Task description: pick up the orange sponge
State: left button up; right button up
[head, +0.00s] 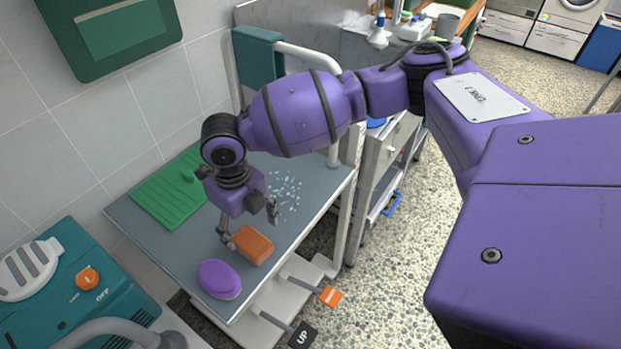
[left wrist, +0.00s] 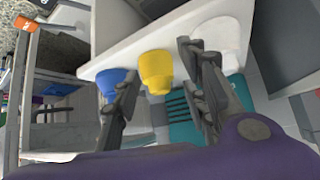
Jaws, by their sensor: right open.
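The orange sponge (head: 253,245) is a block lying on the grey table top (head: 180,250) near its front edge in the head view. My right gripper (head: 249,224) points down at the sponge's far side, its fingers apart, one by the sponge's left end and one above its right end. I cannot tell whether they touch it; nothing is gripped. My left gripper (left wrist: 158,64) shows only in the left wrist view. Its fingers are spread and empty, with a yellow cup (left wrist: 155,70) visible between them.
A purple oval item (head: 219,279) lies left of the sponge. A green ridged mat (head: 168,190) and scattered pale bits (head: 287,188) lie farther back. A teal machine (head: 75,290) stands at left. In the left wrist view, a blue cup (left wrist: 112,84) is beside the yellow one.

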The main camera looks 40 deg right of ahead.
aim_at(251, 240)
jog(key=shift+w, duration=0.35)
jog(key=shift+f, duration=0.25)
jog(key=f, duration=0.2)
jog(key=shift+s+f, duration=0.35)
jog(key=shift+s, duration=0.05)
jog(key=f, duration=0.3)
jog(key=shift+w+d+f, duration=0.1)
jog(key=shift+w+f, duration=0.1)
jog(key=shift+f, duration=0.5)
jog(key=c, duration=0.9)
pick_arm(q)
jog(key=shift+s+f, duration=0.3)
jog(key=shift+s, duration=0.55)
pick_arm(e)
jog(key=shift+r, duration=0.1)
jog(key=shift+c, duration=0.7)
pick_arm(q)
jog(key=shift+g, duration=0.3)
pick_arm(e)
jog(key=shift+w+r, duration=0.1)
